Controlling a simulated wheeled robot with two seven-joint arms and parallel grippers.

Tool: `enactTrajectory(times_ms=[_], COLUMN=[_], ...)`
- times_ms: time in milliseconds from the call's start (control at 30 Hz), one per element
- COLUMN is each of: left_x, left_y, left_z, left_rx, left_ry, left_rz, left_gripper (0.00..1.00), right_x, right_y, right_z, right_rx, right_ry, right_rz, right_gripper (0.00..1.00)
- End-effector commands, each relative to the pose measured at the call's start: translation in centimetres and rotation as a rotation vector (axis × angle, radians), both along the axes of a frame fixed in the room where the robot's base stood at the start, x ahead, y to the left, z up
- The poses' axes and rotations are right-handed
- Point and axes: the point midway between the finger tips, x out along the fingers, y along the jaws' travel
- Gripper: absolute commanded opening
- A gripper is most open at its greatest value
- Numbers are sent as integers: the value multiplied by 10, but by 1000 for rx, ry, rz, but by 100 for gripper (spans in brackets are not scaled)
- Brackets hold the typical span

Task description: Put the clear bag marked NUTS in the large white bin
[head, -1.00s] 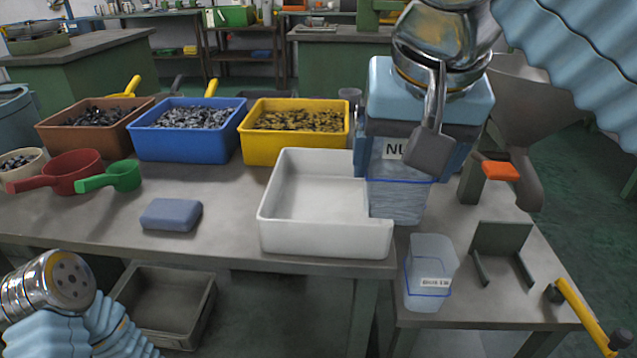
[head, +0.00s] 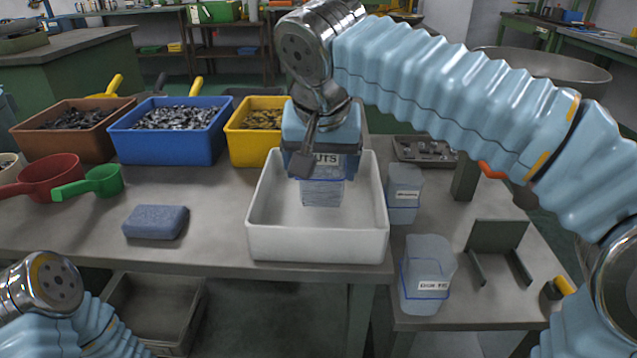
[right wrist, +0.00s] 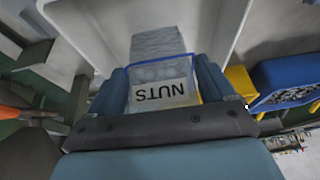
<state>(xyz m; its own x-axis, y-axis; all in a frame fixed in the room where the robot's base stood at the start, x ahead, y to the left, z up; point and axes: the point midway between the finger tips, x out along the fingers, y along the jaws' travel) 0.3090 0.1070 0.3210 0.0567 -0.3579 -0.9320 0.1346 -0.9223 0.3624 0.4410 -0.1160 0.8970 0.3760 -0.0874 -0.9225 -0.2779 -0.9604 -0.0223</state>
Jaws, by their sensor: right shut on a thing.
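The clear bag marked NUTS (head: 322,193) hangs upright, with its white label and blue band partly showing. My right gripper (head: 322,168) is shut on its top and holds it over the large white bin (head: 318,243), within the bin's outline. I cannot tell whether the bag's bottom touches the bin floor. In the right wrist view the bag (right wrist: 157,45) sits between the blue fingers (right wrist: 163,88), its label upside down, with pale bin walls around it. My left arm's metal wrist shows at the lower left, but its gripper is out of view.
Two other clear labelled bags stand to the right of the bin, one behind (head: 404,200) and one in front (head: 427,280). A blue block (head: 155,222) lies on the table to the left. Brown, blue (head: 168,142) and yellow (head: 246,146) bins stand behind.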

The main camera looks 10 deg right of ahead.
Motion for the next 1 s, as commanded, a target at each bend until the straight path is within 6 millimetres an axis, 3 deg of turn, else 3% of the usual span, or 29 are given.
enactTrajectory(times_ms=[200,600,633,700,733,1000], left_x=[0,0,0,0,0,0], left_y=[0,1,1,1,1,1], left_z=[-6,-9,-9,-8,-8,-5], left_rx=[1,1,2,1,1,1], left_ry=[0,0,-1,-1,-1,0], left_rz=[1,1,3,3,3,1], left_gripper=[55,55,55,55,55,55], right_x=[7,7,7,7,7,6], right_y=[2,2,2,2,2,2], right_z=[-35,-43,-43,-42,-42,-38], right_rx=[-1,0,-1,-1,-1,-1], right_ry=[0,0,1,1,1,1], right_rz=[1,0,1,1,1,1], right_gripper=[41,41,85,95,100,100])
